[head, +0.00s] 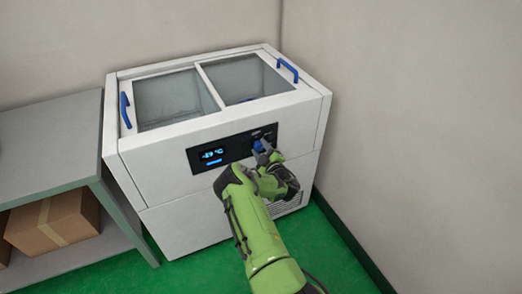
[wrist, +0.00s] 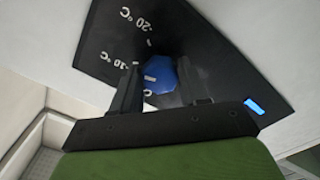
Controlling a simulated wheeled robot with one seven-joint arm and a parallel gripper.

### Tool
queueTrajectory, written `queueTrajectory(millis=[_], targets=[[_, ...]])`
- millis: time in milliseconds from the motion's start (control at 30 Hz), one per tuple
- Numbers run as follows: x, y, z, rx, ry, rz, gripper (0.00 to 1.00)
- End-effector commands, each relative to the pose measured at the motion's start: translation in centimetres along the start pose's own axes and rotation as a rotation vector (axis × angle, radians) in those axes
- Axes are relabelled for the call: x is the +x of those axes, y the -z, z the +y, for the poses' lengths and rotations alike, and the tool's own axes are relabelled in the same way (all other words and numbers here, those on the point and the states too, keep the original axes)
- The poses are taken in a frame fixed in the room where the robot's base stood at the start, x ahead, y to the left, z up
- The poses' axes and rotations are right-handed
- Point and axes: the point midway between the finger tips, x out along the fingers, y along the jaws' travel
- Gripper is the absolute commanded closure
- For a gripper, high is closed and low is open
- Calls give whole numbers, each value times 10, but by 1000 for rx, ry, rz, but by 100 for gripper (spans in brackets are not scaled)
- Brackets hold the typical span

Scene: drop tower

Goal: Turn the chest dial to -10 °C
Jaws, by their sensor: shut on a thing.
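The white chest (head: 225,170) stands in the corner with a black control panel (head: 233,149) on its front. The blue dial (head: 258,146) sits on the panel's right part, partly hidden by my gripper (head: 264,153). In the wrist view, my gripper's two dark fingers are shut on the sides of the blue dial (wrist: 160,76). A white mark shows at the dial's left edge. The panel scale reads -20 °C (wrist: 138,20) at the top and -10 °C (wrist: 118,60) at the left. The display (head: 212,154) shows a minus-teens value; its last digit is hard to read.
The chest's glass lids (head: 245,78) have blue handles (head: 288,70) and look closed. A grey shelf (head: 50,140) with a cardboard box (head: 55,222) stands at the left. A wall is close on the right. Green floor (head: 340,262) is clear in front.

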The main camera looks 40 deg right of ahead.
Motion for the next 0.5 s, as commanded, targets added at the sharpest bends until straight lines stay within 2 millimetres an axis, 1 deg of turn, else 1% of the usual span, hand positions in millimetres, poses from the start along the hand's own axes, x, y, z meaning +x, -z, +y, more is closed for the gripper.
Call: queueTrajectory(millis=[200,500], targets=[[-1,-2,-1,-133,2,-5,86],[-1,-2,-1,-227,2,-6,86]])
